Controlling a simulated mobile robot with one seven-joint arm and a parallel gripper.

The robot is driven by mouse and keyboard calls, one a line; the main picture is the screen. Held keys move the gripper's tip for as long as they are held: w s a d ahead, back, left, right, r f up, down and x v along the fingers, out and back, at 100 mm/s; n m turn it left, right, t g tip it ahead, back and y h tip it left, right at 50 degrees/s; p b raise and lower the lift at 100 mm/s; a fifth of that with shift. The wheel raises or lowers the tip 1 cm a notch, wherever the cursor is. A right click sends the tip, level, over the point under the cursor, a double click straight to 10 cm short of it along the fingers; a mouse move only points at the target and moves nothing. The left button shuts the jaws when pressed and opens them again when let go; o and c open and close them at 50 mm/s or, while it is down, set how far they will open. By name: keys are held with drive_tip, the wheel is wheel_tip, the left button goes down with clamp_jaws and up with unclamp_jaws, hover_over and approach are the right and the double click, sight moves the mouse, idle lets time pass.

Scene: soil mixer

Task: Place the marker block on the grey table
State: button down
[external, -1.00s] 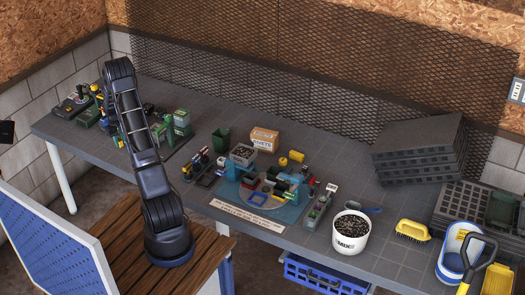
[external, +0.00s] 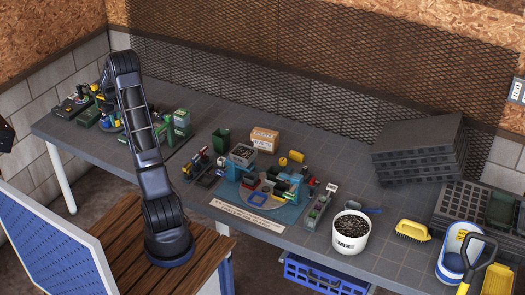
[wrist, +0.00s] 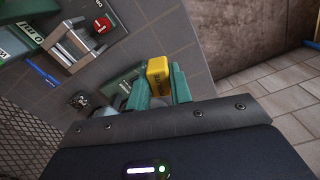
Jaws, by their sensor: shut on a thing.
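In the wrist view, my gripper (wrist: 160,88) has green fingers shut on a yellow block with dark lettering on its side, which I take for the marker block (wrist: 158,70). The block sticks out past the fingertips, with the grey table (wrist: 155,30) behind it. I cannot tell whether the block touches the table. In the external view, my gripper is at the left end of the grey table (external: 330,140), mostly hidden behind my arm and too small to make out.
The wrist view shows a metal holder (wrist: 72,45), a red-topped item (wrist: 102,25), a blue pen (wrist: 42,75) and green boxes near the gripper. The table edge and tiled floor (wrist: 270,88) lie to the right. A white bucket (external: 350,232) stands farther along the table.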

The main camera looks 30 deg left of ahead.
drive_tip(key=w+d+m, duration=0.3)
drive_tip(key=w+d, duration=0.3)
drive_tip(key=w, duration=0.4)
drive_tip(key=w+d+m, duration=0.4)
drive_tip(key=w+d, duration=0.2)
drive_tip(key=w, duration=0.5)
drive_tip(key=w+d+m, duration=0.3)
drive_tip(key=w+d, duration=0.4)
drive_tip(key=w, duration=0.4)
drive_tip(key=shift+w+r+m, duration=0.1)
drive_tip(key=shift+w+m, duration=0.05)
drive_tip(key=shift+m, duration=0.15)
drive_tip(key=w+d+m, duration=0.4)
drive_tip(key=w+d, duration=0.5)
drive_tip(key=d, duration=0.2)
wheel_tip(320, 180, down, 20)
drive_tip(key=c, duration=1.3)
unclamp_jaws()
drive_tip(key=shift+o, duration=0.2)
